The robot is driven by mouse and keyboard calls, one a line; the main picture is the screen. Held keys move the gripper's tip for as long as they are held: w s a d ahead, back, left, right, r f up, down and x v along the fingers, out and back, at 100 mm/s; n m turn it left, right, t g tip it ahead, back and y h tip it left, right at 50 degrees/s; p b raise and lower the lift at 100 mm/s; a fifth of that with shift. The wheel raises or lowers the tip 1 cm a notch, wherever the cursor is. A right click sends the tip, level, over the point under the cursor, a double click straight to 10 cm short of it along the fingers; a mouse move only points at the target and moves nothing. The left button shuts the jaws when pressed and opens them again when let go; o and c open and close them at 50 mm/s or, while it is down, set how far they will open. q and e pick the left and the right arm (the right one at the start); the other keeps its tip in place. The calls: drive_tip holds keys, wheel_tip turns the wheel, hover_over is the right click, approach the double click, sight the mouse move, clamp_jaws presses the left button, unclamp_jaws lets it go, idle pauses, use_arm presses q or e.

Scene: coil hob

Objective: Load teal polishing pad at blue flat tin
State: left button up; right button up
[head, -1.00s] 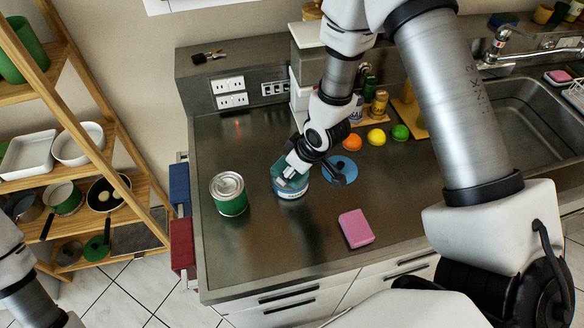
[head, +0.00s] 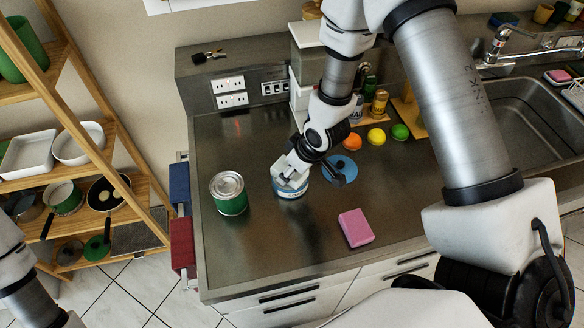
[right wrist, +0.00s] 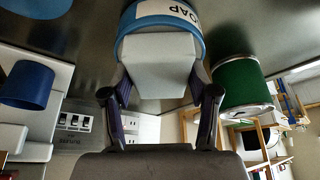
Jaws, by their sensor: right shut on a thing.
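The blue flat tin (head: 291,193), low and round with a white band, stands on the dark counter. My right gripper (head: 289,175) points down at its top and is shut on a block-shaped pad. In the right wrist view the pad (right wrist: 156,62) looks pale grey-white, not teal, between the two fingers. I cannot tell how deep the pad sits in the tin, as the gripper hides the opening. My left gripper is out of view; only part of its arm shows at lower left.
A green can (head: 230,195) stands left of the tin. A flat blue disc (head: 345,166) lies close to its right, partly behind my gripper. A pink block (head: 356,228) lies nearer the front edge. Orange, yellow and green balls are behind. The front left counter is clear.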

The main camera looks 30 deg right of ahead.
drive_tip(key=shift+r+p, duration=3.05)
drive_tip(key=shift+r, duration=0.45)
drive_tip(key=shift+f, duration=0.1)
